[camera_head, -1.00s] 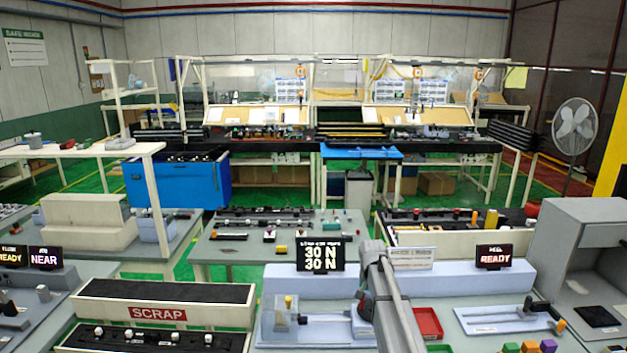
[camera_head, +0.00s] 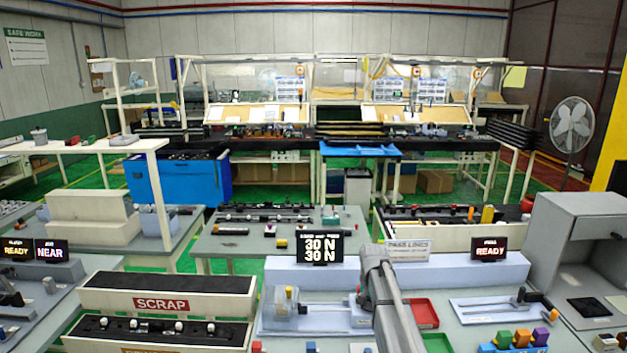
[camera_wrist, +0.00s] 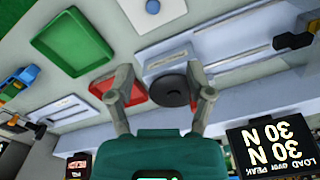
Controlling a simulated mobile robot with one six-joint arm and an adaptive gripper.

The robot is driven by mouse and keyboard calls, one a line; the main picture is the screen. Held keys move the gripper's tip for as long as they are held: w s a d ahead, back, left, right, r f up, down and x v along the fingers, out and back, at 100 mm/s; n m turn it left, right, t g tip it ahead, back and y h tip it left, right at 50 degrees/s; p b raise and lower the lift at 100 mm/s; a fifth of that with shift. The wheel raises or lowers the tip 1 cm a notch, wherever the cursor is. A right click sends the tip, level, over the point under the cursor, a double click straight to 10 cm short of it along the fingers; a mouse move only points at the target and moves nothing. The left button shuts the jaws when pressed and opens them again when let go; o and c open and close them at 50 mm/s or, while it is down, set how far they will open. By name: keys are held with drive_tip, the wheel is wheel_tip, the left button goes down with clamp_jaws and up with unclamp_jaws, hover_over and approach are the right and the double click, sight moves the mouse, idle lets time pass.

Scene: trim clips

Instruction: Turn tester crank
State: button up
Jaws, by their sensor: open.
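In the wrist view, my gripper (camera_wrist: 160,97) is open, its two fingers apart. A dark round disc (camera_wrist: 170,89), which looks like the tester's crank wheel, shows between the fingers on a pale blue-grey fixture. I cannot tell how far below the fingertips it lies, and no contact shows. The tester's load display (camera_head: 320,248) reads 30 N and 30 N; it also shows upside down in the wrist view (camera_wrist: 272,148). The tester's slide (camera_head: 325,309) and clear block (camera_head: 284,303) show in the head view. There my arm hides the crank area, and the fingers cannot be made out.
A red tray (camera_head: 421,312) lies right of my arm; a finger partly covers it in the wrist view (camera_wrist: 131,92). A READY display (camera_head: 489,249) and a slide fixture (camera_head: 500,308) stand right. A SCRAP bin (camera_head: 165,282) stands left.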

drive_tip(key=s+f+n+b, duration=0.2)
drive_tip(key=s+f+b, duration=0.2)
drive_tip(key=s, duration=0.9)
drive_tip(key=s+f+n+b, duration=0.2)
drive_tip(key=s+f+b, duration=0.3)
drive_tip(key=s, duration=0.8)
drive_tip(key=shift+s+a+n, duration=0.15)
drive_tip(key=shift+s+n, duration=0.15)
drive_tip(key=shift+s, duration=0.05)
